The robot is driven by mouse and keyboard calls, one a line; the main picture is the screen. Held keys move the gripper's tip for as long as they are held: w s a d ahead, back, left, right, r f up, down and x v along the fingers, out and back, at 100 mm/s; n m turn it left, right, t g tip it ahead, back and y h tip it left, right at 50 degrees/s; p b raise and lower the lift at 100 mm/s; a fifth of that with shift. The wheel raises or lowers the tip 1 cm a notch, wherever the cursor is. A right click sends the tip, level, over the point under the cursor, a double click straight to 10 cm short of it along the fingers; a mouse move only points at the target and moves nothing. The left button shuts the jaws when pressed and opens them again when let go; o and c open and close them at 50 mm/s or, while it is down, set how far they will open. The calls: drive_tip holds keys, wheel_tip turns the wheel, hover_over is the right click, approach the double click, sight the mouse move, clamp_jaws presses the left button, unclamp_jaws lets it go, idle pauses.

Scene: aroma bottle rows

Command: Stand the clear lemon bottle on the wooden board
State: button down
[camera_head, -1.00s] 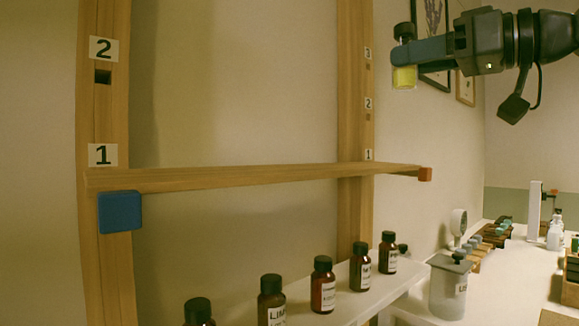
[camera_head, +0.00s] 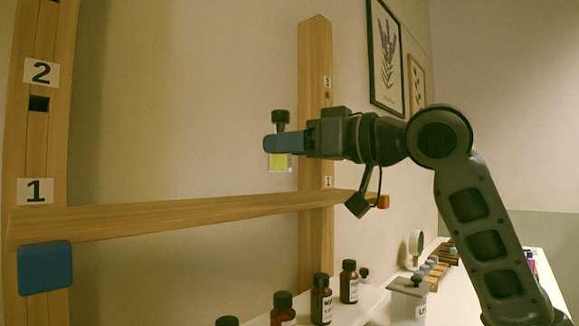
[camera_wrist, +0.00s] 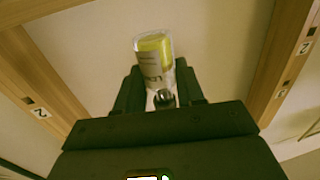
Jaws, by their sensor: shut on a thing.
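My gripper (camera_head: 284,143) is shut on the clear lemon bottle (camera_head: 280,162), which has a black cap and yellow contents. The bottle hangs upright in the air in the head view, with its cap above the blue fingers. It also shows between the fingers in the wrist view (camera_wrist: 153,55), with part of its label visible. The wooden board (camera_head: 150,218) is a long bare shelf plank across two posts, at the level marked 1. The bottle is above the board's right part in the picture; its exact depth relative to the board is hard to tell.
Two wooden posts (camera_head: 40,130) with number tags carry the board. A blue block (camera_head: 45,268) sits at its near end and an orange one (camera_head: 383,201) at its far end. Brown bottles (camera_head: 321,300) stand on a white ledge below. A grey-lidded jar (camera_head: 407,300) stands to their right.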

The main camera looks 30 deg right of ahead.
sight(289, 167)
drive_tip(key=shift+f, duration=1.8)
drive_tip(key=shift+f, duration=0.1)
drive_tip(key=c, duration=0.7)
unclamp_jaws()
drive_tip(key=shift+s+d, duration=0.1)
drive_tip(key=b+v, duration=0.1)
drive_tip(key=v, duration=1)
drive_tip(key=shift+s+b, duration=0.3)
drive_tip(key=shift+s, duration=0.05)
drive_tip(key=shift+d, duration=0.15)
